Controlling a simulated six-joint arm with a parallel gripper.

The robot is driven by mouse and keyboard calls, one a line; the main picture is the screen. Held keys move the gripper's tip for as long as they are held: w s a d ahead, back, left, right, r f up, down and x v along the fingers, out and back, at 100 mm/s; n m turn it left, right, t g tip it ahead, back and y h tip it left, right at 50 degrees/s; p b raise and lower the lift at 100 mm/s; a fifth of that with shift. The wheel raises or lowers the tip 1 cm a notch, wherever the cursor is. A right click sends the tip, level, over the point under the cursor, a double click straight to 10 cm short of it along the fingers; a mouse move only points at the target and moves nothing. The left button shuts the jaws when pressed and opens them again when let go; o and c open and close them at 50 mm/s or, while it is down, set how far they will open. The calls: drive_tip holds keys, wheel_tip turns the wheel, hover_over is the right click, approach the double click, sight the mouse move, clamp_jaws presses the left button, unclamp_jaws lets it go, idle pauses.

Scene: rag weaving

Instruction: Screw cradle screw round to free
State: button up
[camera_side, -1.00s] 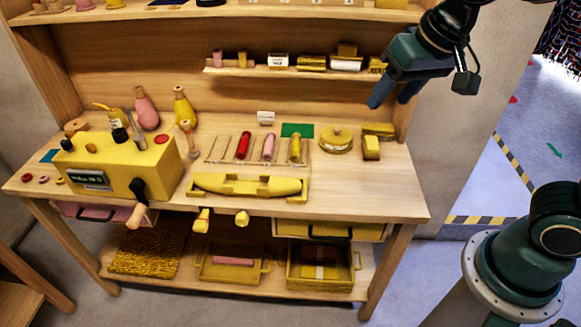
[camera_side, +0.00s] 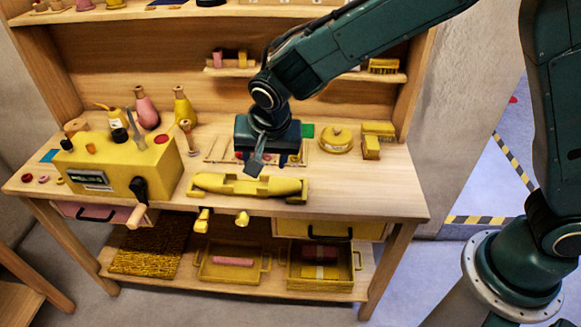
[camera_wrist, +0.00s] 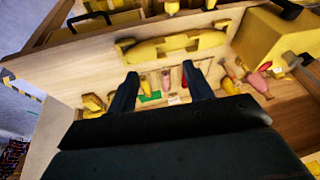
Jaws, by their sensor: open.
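The yellow cradle (camera_side: 225,187), a long boat-like shape with raised blocks, lies along the bench's front edge; it also shows in the wrist view (camera_wrist: 150,52). Two yellow knobs, one left (camera_side: 202,220) and one right (camera_side: 242,218), stick out below that edge; I cannot tell whether either is the cradle screw. In the wrist view they show at the top (camera_wrist: 172,7). My gripper (camera_side: 268,160) is above the bench just behind the cradle. Its two fingers (camera_wrist: 160,70) are apart, with nothing held between them. The gripper hides most of the bobbin row.
A yellow machine (camera_side: 115,165) with a black crank (camera_side: 138,188) stands left of the cradle. Bottles (camera_side: 147,107) stand behind it. A round yellow tin (camera_side: 336,140) and yellow blocks (camera_side: 371,148) are at right. The bench's right front (camera_side: 370,195) is clear.

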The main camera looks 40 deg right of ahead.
drive_tip(key=m, duration=0.1)
approach(242, 218)
drive_tip(key=r, duration=0.1)
drive_tip(key=s+a+r, duration=0.1)
drive_tip(key=r, duration=0.1)
drive_tip(key=shift+s+a+r+h, duration=0.2)
drive_tip(key=shift+s+h, duration=0.1)
drive_tip(key=shift+h, duration=0.1)
drive_tip(key=shift+f, duration=0.15)
drive_tip(key=x, duration=1.3)
drive_tip(key=shift+w+f, duration=0.2)
drive_tip(key=shift+w, duration=0.1)
drive_tip(key=shift+c, duration=0.4)
drive_tip(key=c, duration=0.9)
